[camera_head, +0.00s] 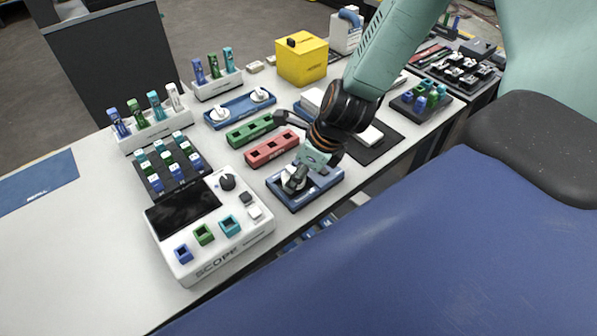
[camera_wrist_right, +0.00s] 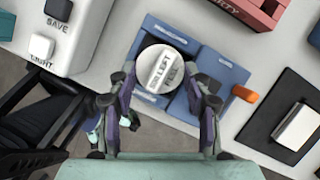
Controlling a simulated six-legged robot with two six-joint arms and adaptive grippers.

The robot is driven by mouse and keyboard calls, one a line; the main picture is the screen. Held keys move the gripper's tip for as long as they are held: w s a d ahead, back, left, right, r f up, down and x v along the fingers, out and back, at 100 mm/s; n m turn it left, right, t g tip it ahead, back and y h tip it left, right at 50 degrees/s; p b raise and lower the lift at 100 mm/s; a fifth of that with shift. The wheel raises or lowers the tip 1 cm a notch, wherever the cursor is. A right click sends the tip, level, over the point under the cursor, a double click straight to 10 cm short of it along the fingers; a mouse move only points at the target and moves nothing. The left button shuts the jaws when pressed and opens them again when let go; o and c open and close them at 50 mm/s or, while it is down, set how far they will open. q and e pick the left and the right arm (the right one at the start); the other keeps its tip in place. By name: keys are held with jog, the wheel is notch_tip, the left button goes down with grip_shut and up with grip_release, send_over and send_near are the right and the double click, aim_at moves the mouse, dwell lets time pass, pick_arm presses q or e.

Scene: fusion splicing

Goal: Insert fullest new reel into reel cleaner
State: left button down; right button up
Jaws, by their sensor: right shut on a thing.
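A white round reel (camera_wrist_right: 165,70) with a raised labelled bar on top sits at a blue holder (camera_wrist_right: 218,72); the last label word reads like "LEFT", the rest is unclear. My right gripper (camera_wrist_right: 165,88) is shut on this reel, its fingers on both sides. In the head view the right gripper (camera_head: 298,178) reaches down over the same blue holder (camera_head: 322,188) and partly hides the reel. Whether the reel is seated is hard to tell. Farther back, a blue tray (camera_head: 240,110) holds two white round reels (camera_head: 221,113) (camera_head: 260,95). My left gripper is not in view.
A red block (camera_head: 272,149) and green block (camera_head: 250,130) lie behind the holder. The white scope device (camera_head: 228,252) stands to its left. A black mat (camera_head: 378,142) lies right. A yellow box (camera_head: 302,62) stands at the back. The table's front edge is close.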

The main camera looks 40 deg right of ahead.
jog(key=shift+f, duration=0.3)
jog(key=shift+r, duration=0.3)
dwell(0.3)
jog(key=o, duration=1)
jog(key=shift+o, duration=0.2)
jog(key=shift+r+p, duration=2.75)
jog(key=shift+r, duration=0.3)
jog(key=shift+f, duration=0.15)
